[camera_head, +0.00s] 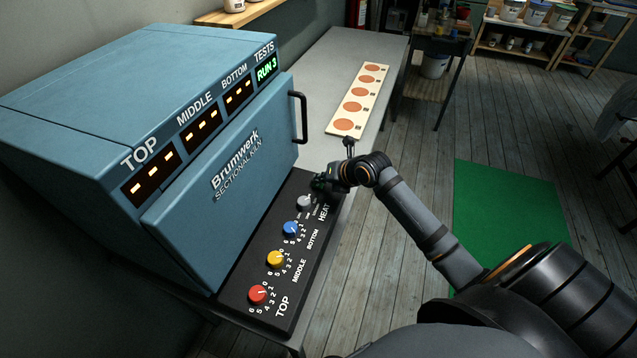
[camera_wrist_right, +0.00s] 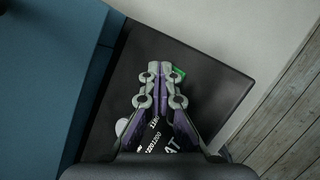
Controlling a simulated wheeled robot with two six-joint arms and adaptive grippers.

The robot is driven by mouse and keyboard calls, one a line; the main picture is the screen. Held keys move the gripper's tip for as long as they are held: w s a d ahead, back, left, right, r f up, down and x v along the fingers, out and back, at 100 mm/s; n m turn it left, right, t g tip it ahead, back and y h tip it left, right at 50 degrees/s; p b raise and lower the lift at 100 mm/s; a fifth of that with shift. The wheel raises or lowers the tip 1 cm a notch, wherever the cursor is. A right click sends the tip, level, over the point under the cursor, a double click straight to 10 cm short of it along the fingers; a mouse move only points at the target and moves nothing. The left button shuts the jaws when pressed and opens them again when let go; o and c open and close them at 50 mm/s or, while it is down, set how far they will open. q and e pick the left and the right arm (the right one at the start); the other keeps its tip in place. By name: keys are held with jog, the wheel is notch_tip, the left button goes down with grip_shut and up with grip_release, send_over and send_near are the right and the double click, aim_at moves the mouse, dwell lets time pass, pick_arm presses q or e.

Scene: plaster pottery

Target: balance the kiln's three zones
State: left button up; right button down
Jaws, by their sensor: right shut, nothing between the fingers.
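The blue kiln (camera_head: 190,130) has a closed door with a black handle (camera_head: 300,117). Its TOP, MIDDLE and BOTTOM displays show orange dashes; the TESTS display (camera_head: 266,69) reads RUN 3 in green. The black control panel (camera_head: 238,283) carries a red TOP knob (camera_head: 258,294), a yellow MIDDLE knob (camera_head: 275,258), a blue BOTTOM knob (camera_head: 290,229) and a grey HEAT knob (camera_head: 305,203). My right gripper (camera_head: 322,184) is shut and empty over the panel's far end, beyond the grey knob. In the right wrist view, a green patch (camera_wrist_right: 179,72) shows beside its fingertips (camera_wrist_right: 161,74); contact is unclear. My left gripper is out of view.
A pale board (camera_head: 332,129) with several terracotta discs lies on the grey bench (camera_head: 330,58) behind the panel. A green mat (camera_head: 510,205) lies on the plank floor at right. Shelves with tubs (camera_head: 535,14) stand at the back.

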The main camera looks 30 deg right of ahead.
aim_at(321, 185)
jog(key=shift+r+p, duration=0.5)
jog(key=shift+r, duration=0.25)
notch_tip(321, 185, up, 5)
jog(key=p, duration=0.3)
jog(key=shift+p, duration=0.3)
dwell(0.5)
